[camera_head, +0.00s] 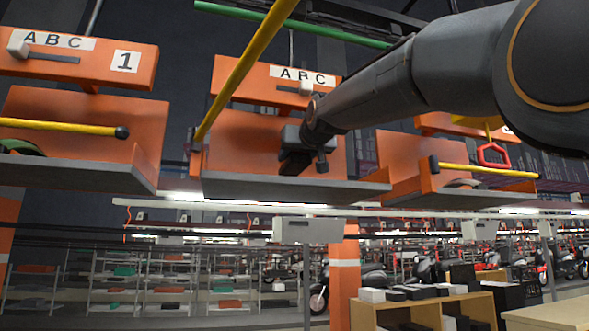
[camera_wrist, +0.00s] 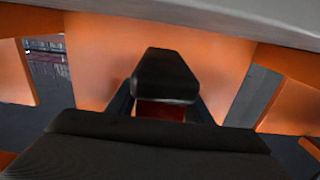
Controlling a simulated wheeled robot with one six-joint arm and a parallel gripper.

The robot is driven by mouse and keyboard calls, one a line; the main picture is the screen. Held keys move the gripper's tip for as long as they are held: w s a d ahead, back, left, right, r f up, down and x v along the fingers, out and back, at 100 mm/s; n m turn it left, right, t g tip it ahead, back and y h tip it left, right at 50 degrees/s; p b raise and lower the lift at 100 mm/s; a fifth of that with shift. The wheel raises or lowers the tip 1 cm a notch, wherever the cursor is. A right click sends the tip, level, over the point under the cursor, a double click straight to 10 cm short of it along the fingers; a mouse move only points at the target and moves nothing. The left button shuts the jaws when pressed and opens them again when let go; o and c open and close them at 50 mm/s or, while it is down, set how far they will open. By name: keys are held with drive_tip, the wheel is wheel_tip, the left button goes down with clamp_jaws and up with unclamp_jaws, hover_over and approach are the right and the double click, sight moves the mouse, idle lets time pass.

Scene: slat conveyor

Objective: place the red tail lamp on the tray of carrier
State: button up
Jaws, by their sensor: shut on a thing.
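My gripper (camera_head: 295,160) reaches in from the right, over the grey tray (camera_head: 250,186) of the middle orange carrier (camera_head: 235,135). In the wrist view, my gripper (camera_wrist: 162,112) is shut on a dark red thing, the red tail lamp (camera_wrist: 160,111), mostly hidden by black gripper parts. The lamp cannot be made out in the head view. The tray's grey surface (camera_wrist: 220,18) crosses the top of the wrist view, with the orange back panel (camera_wrist: 100,60) below it. I cannot tell whether the lamp touches the tray.
The middle carrier's yellow bar (camera_head: 246,62) slants steeply upward on its left. Neighbouring carriers stand left (camera_head: 75,120) and right (camera_head: 405,160), with yellow bars (camera_head: 60,126) (camera_head: 490,171) across their trays. A red hook (camera_head: 493,155) hangs at the right. A wooden shelf (camera_head: 425,310) stands below.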

sight(295, 171)
wheel_tip(295, 171, down, 3)
drive_tip(key=shift+s+f+p, duration=0.1)
drive_tip(key=shift+f+p, duration=0.05)
drive_tip(key=shift+p, duration=0.45)
drive_tip(key=shift+w+f+p, duration=0.25)
drive_tip(key=shift+f+p, duration=0.15)
drive_tip(key=shift+f, duration=0.1)
drive_tip(key=o, duration=1.2)
drive_tip(key=shift+s, duration=0.15)
drive_tip(key=b+v, duration=0.5)
drive_tip(key=v, duration=0.5)
drive_tip(key=shift+b+v, duration=0.55)
drive_tip(key=shift+v, duration=0.35)
